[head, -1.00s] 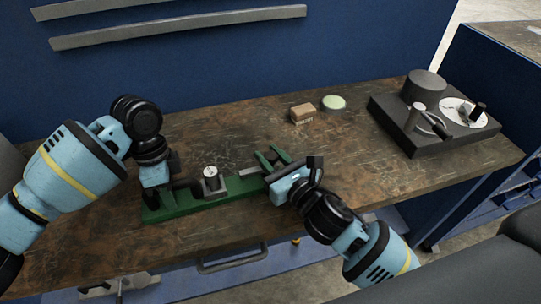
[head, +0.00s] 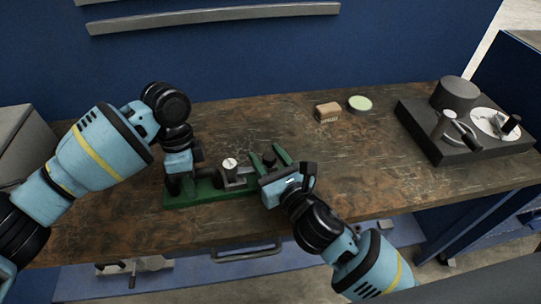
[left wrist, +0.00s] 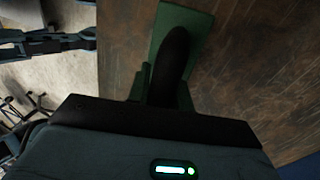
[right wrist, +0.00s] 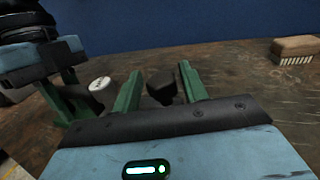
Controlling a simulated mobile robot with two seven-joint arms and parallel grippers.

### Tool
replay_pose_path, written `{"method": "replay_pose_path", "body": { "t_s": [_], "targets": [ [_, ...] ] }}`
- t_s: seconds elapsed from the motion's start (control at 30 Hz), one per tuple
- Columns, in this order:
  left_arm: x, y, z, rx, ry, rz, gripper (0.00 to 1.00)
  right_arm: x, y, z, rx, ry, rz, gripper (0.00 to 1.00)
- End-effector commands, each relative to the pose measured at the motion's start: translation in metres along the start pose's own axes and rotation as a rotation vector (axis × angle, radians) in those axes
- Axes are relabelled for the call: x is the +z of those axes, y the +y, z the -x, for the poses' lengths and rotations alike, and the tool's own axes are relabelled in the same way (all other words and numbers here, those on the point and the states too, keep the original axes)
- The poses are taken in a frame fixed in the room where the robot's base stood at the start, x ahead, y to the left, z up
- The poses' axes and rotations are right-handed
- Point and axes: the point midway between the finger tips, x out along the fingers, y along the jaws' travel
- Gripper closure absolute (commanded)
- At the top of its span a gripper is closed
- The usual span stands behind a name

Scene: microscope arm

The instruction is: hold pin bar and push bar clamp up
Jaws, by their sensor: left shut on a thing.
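My left gripper (head: 176,180) is at the fixture's left end, shut on a dark bar; a long dark rounded piece (left wrist: 174,55) shows over the green base in the left wrist view.
A brown brush-like block (head: 328,112) and a round pale-green tin (head: 360,103) lie behind the fixture. A black device with a round dial (head: 462,140) stands at the right of the bench. The bench (head: 350,165) between is clear.

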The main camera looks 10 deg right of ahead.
Motion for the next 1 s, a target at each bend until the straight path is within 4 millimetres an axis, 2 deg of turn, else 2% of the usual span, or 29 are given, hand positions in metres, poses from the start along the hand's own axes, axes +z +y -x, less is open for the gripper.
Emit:
{"method": "replay_pose_path", "body": {
  "t_s": [0.33,0.47,0.8,1.0],
  "targets": [
    [0.0,0.0,0.002,-0.003,0.002,0.0,1.0,0.0,-0.002,0.001,-0.004,0.0,0.002,0.5],
    [0.0,-0.001,0.002,-0.003,0.002,0.0,1.0,0.0,-0.002,0.011,-0.004,0.001,0.003,0.5],
    [0.0,-0.001,0.002,-0.003,0.002,0.001,1.0,-0.001,-0.001,0.075,-0.002,0.004,0.002,0.5],
    [0.0,0.0,0.002,-0.003,0.002,0.0,1.0,-0.001,-0.001,0.105,-0.003,0.003,0.001,0.5]
  ]
}}
